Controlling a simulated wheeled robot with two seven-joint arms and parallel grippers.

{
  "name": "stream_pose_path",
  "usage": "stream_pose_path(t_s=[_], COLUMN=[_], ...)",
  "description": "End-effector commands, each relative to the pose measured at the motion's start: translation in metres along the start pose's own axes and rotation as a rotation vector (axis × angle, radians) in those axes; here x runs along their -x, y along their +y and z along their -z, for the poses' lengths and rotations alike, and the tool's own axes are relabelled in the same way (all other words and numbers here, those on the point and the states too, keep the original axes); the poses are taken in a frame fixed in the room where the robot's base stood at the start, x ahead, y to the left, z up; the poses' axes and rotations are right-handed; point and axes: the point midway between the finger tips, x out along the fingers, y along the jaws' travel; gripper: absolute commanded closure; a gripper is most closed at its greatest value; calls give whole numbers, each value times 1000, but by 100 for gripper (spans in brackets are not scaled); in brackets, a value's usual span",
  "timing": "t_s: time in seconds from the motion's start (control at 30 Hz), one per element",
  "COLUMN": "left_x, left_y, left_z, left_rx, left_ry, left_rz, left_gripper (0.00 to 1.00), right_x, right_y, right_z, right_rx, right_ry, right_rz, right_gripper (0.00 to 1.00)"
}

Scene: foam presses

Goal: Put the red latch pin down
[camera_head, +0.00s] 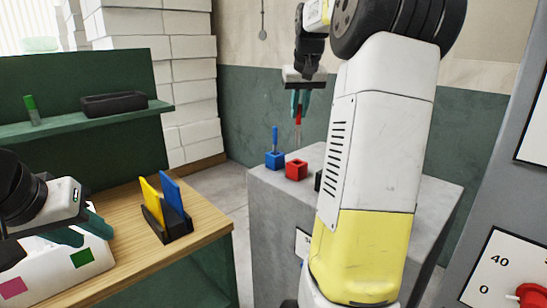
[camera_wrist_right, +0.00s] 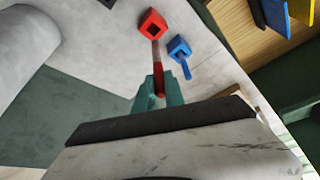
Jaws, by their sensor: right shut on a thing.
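My right gripper (camera_head: 299,104) is shut on the red latch pin (camera_head: 298,124), which hangs roughly upright above the grey pedestal. In the right wrist view the teal fingers (camera_wrist_right: 160,90) grip the red pin (camera_wrist_right: 156,56). Its lower end points toward the red block (camera_wrist_right: 152,27) with a square hole. In the head view the red block (camera_head: 296,170) sits on the pedestal (camera_head: 277,205), below the pin and apart from it. My left gripper (camera_head: 86,229) is open at the left, over the wooden table, next to a white box.
A blue block (camera_head: 275,160) with a blue pin upright in it stands left of the red block. A dark block (camera_head: 318,180) is partly hidden by my right arm. The table holds a black holder (camera_head: 178,229) with yellow and blue plates. A control panel (camera_head: 505,265) stands at the right.

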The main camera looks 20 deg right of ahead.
Motion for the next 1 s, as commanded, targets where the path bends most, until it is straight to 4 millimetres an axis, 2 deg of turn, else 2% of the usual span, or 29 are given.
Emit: stream_pose_path(t_s=[0.2, 0.37, 0.53, 0.63, 0.97, 1.0], left_x=[0, 0, 0, 0, 0, 0], left_y=[0, 0, 0, 0, 0, 0], left_z=[0, 0, 0, 0, 0, 0], left_rx=[0, 0, 0, 0, 0, 0], left_ry=[0, 0, 0, 0, 0, 0], left_rz=[0, 0, 0, 0, 0, 0], left_gripper=[64, 64, 64, 64, 64, 64], right_x=[-36, -50, -73, -79, -82, -82], right_y=[0, 0, 0, 0, 0, 0], right_z=[-16, -22, -31, -33, -34, -35], right_rx=[0, 0, 0, 0, 0, 0], right_ry=[-3, -2, -3, 0, -1, -2], right_rz=[0, 0, 0, 0, 0, 0], right_gripper=[100, 100, 100, 100, 100, 82])
